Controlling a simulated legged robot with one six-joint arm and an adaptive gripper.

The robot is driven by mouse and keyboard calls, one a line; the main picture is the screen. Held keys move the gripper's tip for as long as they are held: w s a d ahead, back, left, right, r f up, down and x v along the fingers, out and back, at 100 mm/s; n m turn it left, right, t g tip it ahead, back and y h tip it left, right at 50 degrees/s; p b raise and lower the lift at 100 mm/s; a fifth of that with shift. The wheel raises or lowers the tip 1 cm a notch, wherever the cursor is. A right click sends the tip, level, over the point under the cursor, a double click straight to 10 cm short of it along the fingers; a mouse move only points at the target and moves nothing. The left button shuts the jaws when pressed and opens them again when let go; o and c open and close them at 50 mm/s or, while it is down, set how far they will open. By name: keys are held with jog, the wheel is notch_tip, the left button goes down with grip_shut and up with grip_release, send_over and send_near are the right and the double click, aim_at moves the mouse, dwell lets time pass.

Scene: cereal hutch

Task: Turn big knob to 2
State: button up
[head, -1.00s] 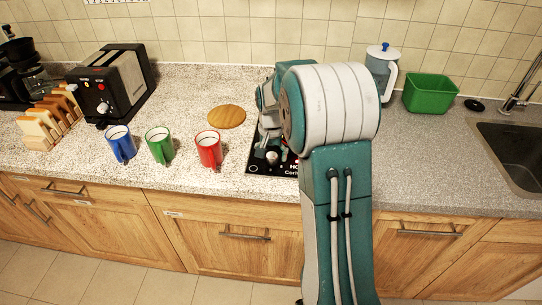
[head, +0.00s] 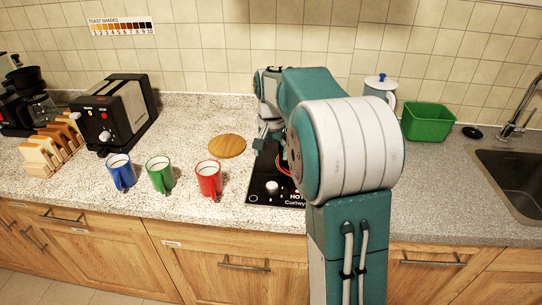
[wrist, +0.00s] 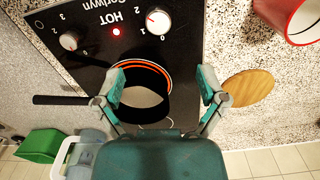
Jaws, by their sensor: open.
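The black hotplate (head: 262,198) lies on the counter. In the wrist view it is upside down, with a larger-looking white knob (wrist: 158,20) beside marks 0 and 1. A second white knob (wrist: 68,40) sits beside marks 2 and 3. A red light (wrist: 115,31) is lit between them. The larger-looking knob also shows in the head view (head: 272,187); the other is hidden by my arm. My gripper (wrist: 161,88) is open and empty. Its fingers appear either side of a dark pan (wrist: 145,96) on a glowing ring, apart from both knobs.
A red mug (head: 209,180), green mug (head: 160,175) and blue mug (head: 120,172) stand left of the hotplate. A wooden disc (head: 227,146) lies behind them. A toaster (head: 118,112) with its own knob is farther left. A green tub (head: 428,122) is right.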

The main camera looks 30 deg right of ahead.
aim_at(272, 185)
jog(key=shift+s+f+m, duration=0.1)
jog(key=shift+f+m, duration=0.75)
jog(key=shift+m, duration=0.25)
notch_tip(272, 185, down, 10)
jog(key=shift+f, duration=0.1)
jog(key=shift+c, duration=0.4)
jog(key=c, duration=1.1)
